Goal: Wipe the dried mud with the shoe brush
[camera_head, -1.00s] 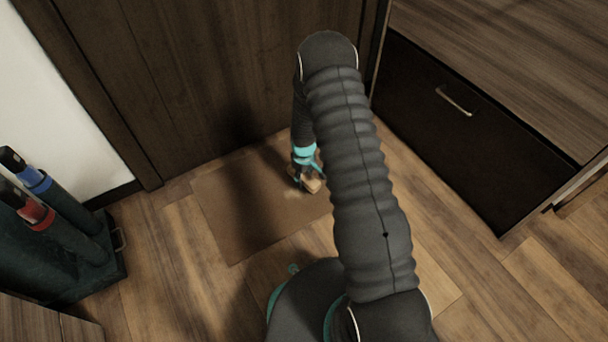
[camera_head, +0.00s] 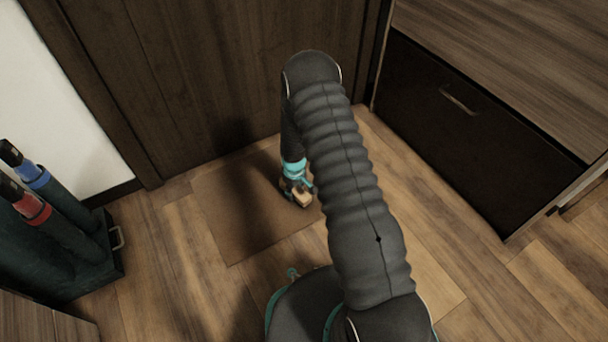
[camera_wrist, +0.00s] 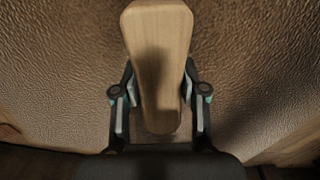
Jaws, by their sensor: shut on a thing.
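The shoe brush has a pale wooden back (camera_head: 303,200) and is low at the brown mat (camera_head: 235,235). My gripper (camera_head: 298,187) is shut on the brush. In the wrist view the brush's long wooden handle (camera_wrist: 158,50) lies between the two fingers of my gripper (camera_wrist: 160,95), above the mat's textured surface (camera_wrist: 60,70). The bristles are hidden under the wood, so I cannot tell whether they touch the mat. No dried mud stands out on the visible mat; the spot under the brush and the part behind my arm are hidden.
A dark wooden door (camera_head: 200,80) stands behind the mat. A dark cabinet with a drawer handle (camera_head: 459,101) is at the right. A dark holder (camera_head: 100,270) with umbrella-like things (camera_head: 38,182) stands at the left. Wooden floor (camera_head: 165,250) is clear around the mat.

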